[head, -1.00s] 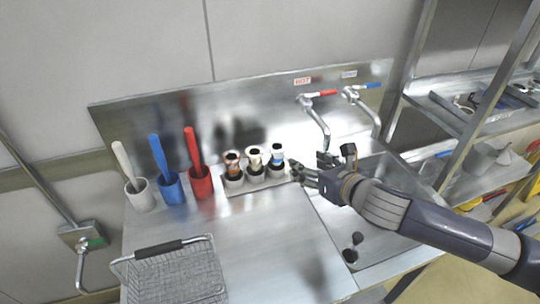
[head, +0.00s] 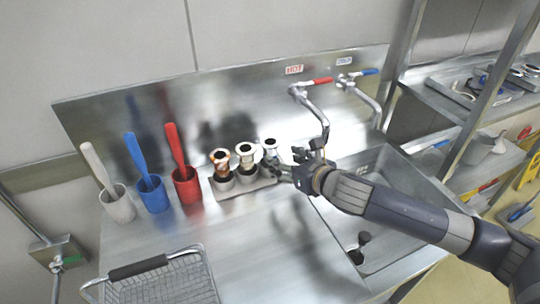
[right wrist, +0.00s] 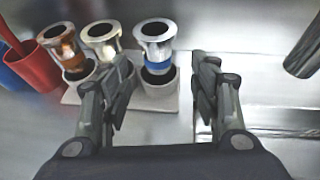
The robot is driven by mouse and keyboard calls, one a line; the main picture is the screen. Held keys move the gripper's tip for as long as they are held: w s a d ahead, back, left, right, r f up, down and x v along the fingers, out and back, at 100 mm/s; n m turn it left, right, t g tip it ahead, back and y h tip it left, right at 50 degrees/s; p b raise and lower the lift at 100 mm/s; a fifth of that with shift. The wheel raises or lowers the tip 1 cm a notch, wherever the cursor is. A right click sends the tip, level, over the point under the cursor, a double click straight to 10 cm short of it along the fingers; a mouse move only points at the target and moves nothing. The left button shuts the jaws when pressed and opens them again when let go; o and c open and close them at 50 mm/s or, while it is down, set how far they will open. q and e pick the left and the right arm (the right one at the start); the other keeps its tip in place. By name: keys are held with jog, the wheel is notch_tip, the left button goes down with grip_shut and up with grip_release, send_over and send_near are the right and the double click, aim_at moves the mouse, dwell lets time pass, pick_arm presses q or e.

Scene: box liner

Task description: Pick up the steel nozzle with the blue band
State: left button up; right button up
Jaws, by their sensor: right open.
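The steel nozzle with the blue band (right wrist: 154,38) stands in the right-hand cup of a pale rack (right wrist: 180,118), with its blue band showing in the right wrist view. In the head view the nozzle (head: 270,147) is partly hidden by my right gripper (head: 288,166). In the right wrist view that gripper (right wrist: 163,80) is open and empty. Its fingers point at the nozzle, one to each side, with no clear contact. A copper nozzle (right wrist: 58,42) and a cream-banded nozzle (right wrist: 102,40) stand in the other cups, left of it. My left gripper is not in view.
Red (head: 187,188), blue (head: 153,197) and white (head: 119,207) holders with handled tools stand left of the rack. A wire basket (head: 165,285) is at the front. A sink (head: 375,240) and hot and cold taps (head: 317,115) are on the right. The counter before the rack is clear.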

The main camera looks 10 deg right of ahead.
aim_at(274, 154)
jog(key=shift+w+a+f, duration=0.25)
jog(key=shift+w+f, duration=0.05)
jog(key=shift+w, duration=0.3)
jog(key=shift+w+a, duration=0.25)
jog(key=shift+w, duration=0.25)
jog(key=shift+p+x, duration=0.65)
jog(key=shift+x, duration=1.4)
jog(key=shift+a, duration=0.1)
jog(key=shift+c, duration=0.5)
jog(key=shift+r, duration=0.1)
jog(key=c, duration=1.2)
